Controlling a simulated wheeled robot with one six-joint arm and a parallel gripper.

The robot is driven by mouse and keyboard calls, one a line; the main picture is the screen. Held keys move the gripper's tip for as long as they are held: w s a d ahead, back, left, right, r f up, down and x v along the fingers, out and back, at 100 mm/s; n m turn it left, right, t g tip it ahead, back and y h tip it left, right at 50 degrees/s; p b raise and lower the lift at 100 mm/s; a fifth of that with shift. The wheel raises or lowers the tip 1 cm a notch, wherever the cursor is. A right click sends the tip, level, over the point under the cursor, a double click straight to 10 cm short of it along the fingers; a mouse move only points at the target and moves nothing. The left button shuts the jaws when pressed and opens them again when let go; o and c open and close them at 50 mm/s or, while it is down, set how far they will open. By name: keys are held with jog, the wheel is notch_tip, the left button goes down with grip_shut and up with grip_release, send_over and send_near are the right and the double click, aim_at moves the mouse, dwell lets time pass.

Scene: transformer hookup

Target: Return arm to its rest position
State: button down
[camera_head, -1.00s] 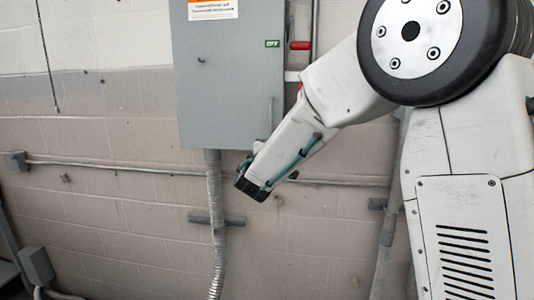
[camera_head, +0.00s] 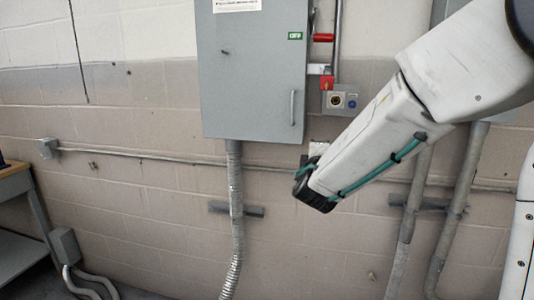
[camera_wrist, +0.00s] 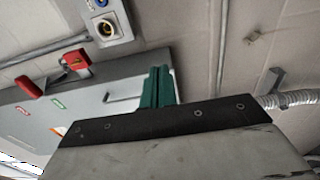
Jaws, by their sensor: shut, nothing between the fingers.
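My arm (camera_head: 385,135) reaches down and left from the upper right in the head view, in front of the wall. Its dark end is right of the flexible conduit and below the grey cabinet (camera_head: 255,75). In the wrist view the teal fingers of my gripper (camera_wrist: 157,87) are closed together and empty. They overlap the cabinet in that picture, with no clear contact. The fingers cannot be made out in the head view.
A red lever (camera_head: 323,38) and a socket box (camera_head: 341,101) sit right of the cabinet. A flexible conduit (camera_head: 235,200) runs down below it. Upright pipes (camera_head: 410,215) stand at the right. A workbench (camera_head: 15,185) stands at the left edge.

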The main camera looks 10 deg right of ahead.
jog(key=s+d+f+m+g+h, duration=0.1)
jog(key=s+d+f+m+g, duration=0.2)
jog(key=s, duration=0.4)
jog(key=s+d+f+m+g+h, duration=0.1)
jog(key=s+d+m+g+h, duration=0.1)
jog(key=s+d+g, duration=0.35)
jog(key=s+d+f+m+g+h, duration=0.1)
jog(key=s+d+f+m+g, duration=0.15)
jog(key=s+g, duration=0.4)
jog(key=s+a+m+y, duration=0.2)
jog(key=s+a+y, duration=0.3)
jog(key=s, duration=0.5)
jog(key=s+a+m+y, duration=0.3)
jog(key=s+a+y, duration=0.3)
jog(key=s+a, duration=0.2)
jog(key=shift+s+a+r+m, duration=0.15)
jog(key=shift+s+a+m, duration=0.2)
jog(key=shift+s, duration=0.5)
